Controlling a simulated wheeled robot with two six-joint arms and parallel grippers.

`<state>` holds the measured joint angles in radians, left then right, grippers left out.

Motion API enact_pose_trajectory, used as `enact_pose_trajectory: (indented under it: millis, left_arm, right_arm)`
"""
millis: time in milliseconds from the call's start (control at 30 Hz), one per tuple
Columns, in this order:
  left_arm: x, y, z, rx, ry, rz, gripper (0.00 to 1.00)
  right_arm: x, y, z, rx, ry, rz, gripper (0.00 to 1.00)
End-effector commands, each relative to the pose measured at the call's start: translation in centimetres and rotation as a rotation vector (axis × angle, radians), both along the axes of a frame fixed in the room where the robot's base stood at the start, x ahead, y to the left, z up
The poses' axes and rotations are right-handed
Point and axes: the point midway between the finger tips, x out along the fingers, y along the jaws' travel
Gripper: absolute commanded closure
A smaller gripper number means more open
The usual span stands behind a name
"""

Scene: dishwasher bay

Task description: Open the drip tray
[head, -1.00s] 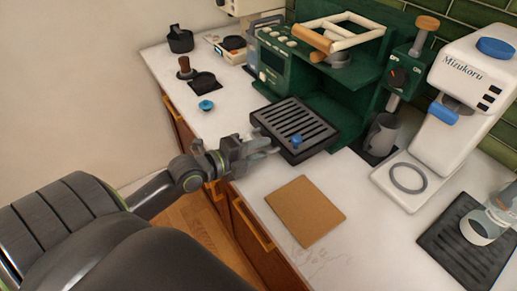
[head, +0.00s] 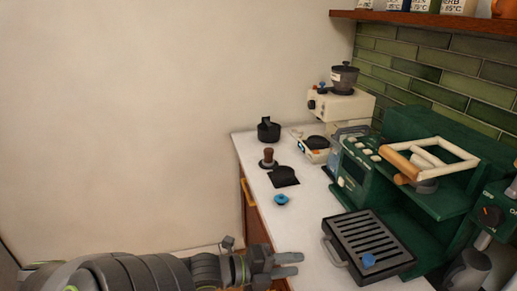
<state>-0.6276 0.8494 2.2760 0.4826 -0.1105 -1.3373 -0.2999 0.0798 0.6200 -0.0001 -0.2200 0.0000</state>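The drip tray (head: 368,238) is a black slatted tray at the foot of the green espresso machine (head: 430,205), jutting out in front of it. Its grey loop handle (head: 332,250) faces left, toward my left gripper. A small blue piece (head: 368,261) sits on the slats near the front corner. My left gripper (head: 299,264) is at the counter's front edge, left of the handle and apart from it. Its two fingers show a gap with nothing between them. My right gripper is not in view.
A blue-topped small item (head: 281,200), a tamper (head: 268,159), a black mat (head: 284,177) and a black pitcher (head: 268,130) stand on the white counter left of the machine. A cream grinder (head: 340,105) is at the back. The counter between tray and blue item is clear.

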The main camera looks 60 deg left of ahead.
Motion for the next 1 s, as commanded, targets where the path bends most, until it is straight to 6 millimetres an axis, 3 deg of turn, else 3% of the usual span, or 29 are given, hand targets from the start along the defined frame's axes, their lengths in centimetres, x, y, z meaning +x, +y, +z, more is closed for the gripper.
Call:
enact_pose_trajectory:
  millis: [33,200,433,1000]
  left_arm:
    - [-0.9,0.3,0.6,0.003,0.006,0.001,0.68]
    - [-3.5,1.3,1.3,0.001,0.006,0.001,0.68]
    - [-6.1,2.1,1.6,0.000,0.003,0.000,0.68]
    - [-6.8,2.4,1.6,0.001,0.000,-0.001,0.68]
  right_arm:
    - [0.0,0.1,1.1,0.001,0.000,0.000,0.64]
    - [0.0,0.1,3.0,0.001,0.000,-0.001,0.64]
    - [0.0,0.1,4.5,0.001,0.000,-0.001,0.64]
    - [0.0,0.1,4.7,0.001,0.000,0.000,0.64]
